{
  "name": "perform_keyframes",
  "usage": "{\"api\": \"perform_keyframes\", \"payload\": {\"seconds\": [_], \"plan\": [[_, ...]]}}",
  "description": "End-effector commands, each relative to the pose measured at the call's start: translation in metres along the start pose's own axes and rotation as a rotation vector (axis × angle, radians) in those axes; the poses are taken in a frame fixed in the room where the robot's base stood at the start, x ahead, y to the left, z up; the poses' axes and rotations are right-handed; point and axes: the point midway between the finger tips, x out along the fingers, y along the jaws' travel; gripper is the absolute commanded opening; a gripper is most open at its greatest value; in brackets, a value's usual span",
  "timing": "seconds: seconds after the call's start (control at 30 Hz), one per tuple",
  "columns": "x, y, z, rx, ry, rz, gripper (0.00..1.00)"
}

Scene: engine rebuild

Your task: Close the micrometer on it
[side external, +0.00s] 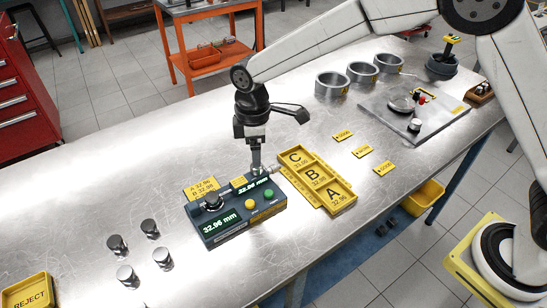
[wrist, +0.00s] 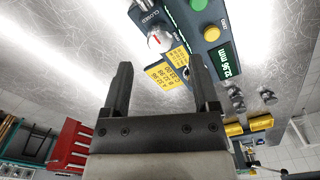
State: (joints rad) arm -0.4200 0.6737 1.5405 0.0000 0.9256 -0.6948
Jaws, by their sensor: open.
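The micrometer (side external: 232,222) is a dark green box on the steel bench, with lit readouts of 32.96 mm and a yellow and a green button. A black knob (side external: 213,201) stands on its left part. My gripper (side external: 256,171) points down just above the box's back right part; whether it touches is unclear. The wrist view shows the fingers (wrist: 165,78) apart, with nothing visibly gripped. That view also shows the micrometer (wrist: 207,20), a "CLOSED" label and a white-and-red knob (wrist: 159,40) beyond the fingers. Whether a part sits in the micrometer is unclear.
Several metal cylinders (side external: 150,229) stand left of the micrometer. A yellow A/B/C tray (side external: 345,196) lies close on its right and a yellow card (side external: 201,188) behind it. Three rings (side external: 331,84) and a plate fixture (side external: 414,105) are farther back. A REJECT tray (side external: 28,292) is front left.

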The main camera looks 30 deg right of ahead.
Motion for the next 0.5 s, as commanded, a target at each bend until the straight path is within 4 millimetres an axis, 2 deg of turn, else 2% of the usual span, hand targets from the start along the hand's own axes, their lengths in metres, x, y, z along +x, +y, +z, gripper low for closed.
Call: {"api": "perform_keyframes", "payload": {"seconds": [0.2, 0.5], "plan": [[-0.025, 0.0, 0.0, 0.0, 0.002, 0.002, 0.77], [-0.034, 0.0, 0.0, 0.0, 0.001, 0.001, 0.77]]}}
